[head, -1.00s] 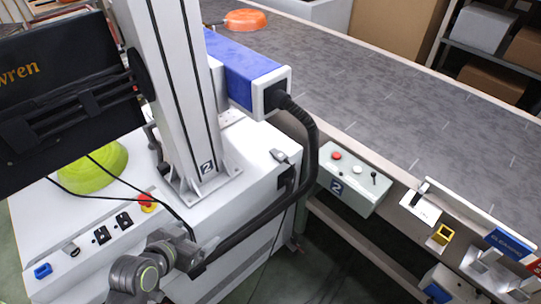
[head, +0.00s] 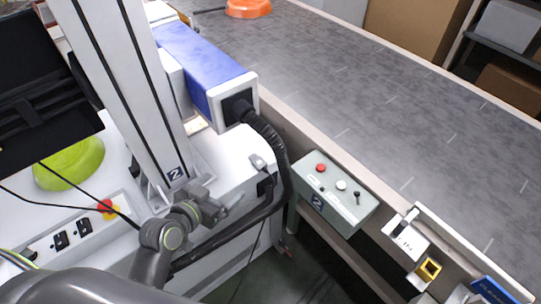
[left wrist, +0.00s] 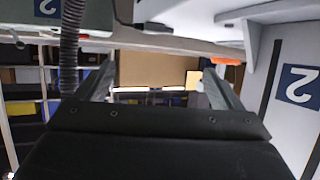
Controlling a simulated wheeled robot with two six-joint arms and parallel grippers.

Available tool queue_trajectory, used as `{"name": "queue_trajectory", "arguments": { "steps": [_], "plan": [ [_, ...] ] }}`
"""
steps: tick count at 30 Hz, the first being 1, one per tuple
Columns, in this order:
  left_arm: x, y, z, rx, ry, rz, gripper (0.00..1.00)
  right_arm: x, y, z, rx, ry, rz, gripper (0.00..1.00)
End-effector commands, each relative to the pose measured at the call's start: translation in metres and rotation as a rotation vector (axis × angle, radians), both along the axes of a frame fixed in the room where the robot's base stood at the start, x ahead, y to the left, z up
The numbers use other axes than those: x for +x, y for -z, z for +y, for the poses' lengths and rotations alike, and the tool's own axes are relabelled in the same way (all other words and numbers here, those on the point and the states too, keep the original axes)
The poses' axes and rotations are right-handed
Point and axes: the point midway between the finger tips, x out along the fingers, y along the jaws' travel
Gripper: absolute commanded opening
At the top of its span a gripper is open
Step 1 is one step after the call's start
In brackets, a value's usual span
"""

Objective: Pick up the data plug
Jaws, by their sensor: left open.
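A small light-grey plug (head: 259,162), which looks like the data plug, sits at the right edge of the white cabinet top, above a black fitting (head: 267,186) on the cabinet's side. A thin cable hangs below there. My left gripper (head: 236,201) is open and empty, below and left of the plug in the head view and apart from it. In the left wrist view its two fingers (left wrist: 160,88) stand wide apart with nothing between them. I cannot make out the plug surely in that view. My right gripper is not in view.
A thick black corrugated hose (head: 281,165) runs from the blue housing (head: 205,65) down just right of the plug. The white column (head: 130,90) stands left. A green-grey control box (head: 337,197) is on the conveyor's (head: 390,110) side. An orange pan (head: 248,8) lies far back.

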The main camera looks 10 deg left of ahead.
Motion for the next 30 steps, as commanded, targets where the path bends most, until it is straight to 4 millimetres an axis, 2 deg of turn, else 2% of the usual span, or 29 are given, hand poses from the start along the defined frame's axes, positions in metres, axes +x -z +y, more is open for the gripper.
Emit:
{"name": "queue_trajectory", "arguments": {
  "steps": [6, 12, 18, 30],
  "plan": [
    [0.030, 0.012, -0.009, -0.001, 0.001, 0.000, 0.89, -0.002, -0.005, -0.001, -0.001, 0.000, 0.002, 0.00],
    [0.061, 0.025, -0.018, 0.000, 0.001, 0.000, 0.89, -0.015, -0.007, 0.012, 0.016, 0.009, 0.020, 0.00],
    [0.089, 0.038, -0.026, 0.000, 0.001, 0.001, 0.89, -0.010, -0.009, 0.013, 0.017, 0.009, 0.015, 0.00],
    [0.112, 0.048, -0.034, 0.000, 0.000, 0.000, 0.89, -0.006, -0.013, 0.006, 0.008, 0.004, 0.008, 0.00]
  ]
}}
